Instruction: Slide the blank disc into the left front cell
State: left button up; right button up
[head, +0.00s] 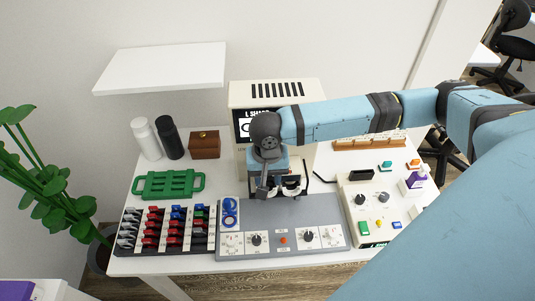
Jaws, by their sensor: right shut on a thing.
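My right gripper (277,190) comes in from the right and points down in front of the beige box, over the back edge of the grey control panel. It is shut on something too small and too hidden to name. Just right of its fingers is a small dark frame-like thing with pale parts (292,186); whether they touch, I cannot tell. I cannot make out the blank disc or the left front cell. A black tray (127,252) at the front left holds rows of grey, red, blue and black lens-like pieces. My left gripper is not in view.
The beige box (238,92) stands behind the grey panel (275,208) with knobs. A blue holder (230,206) sits at the panel's left. A green rack (169,184), two bottles, a brown box (204,145) and a white switch panel (377,222) surround it. A white shelf (160,68) overhangs.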

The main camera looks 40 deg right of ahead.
aim_at(267, 184)
jog(key=shift+f, duration=0.15)
dwell(0.4)
jog(key=shift+f, duration=0.1)
jog(key=shift+f+p, duration=0.5)
jog(key=shift+f, duration=0.65)
jog(key=shift+f, duration=0.15)
jog(key=o, duration=1)
jog(key=shift+c, duration=0.2)
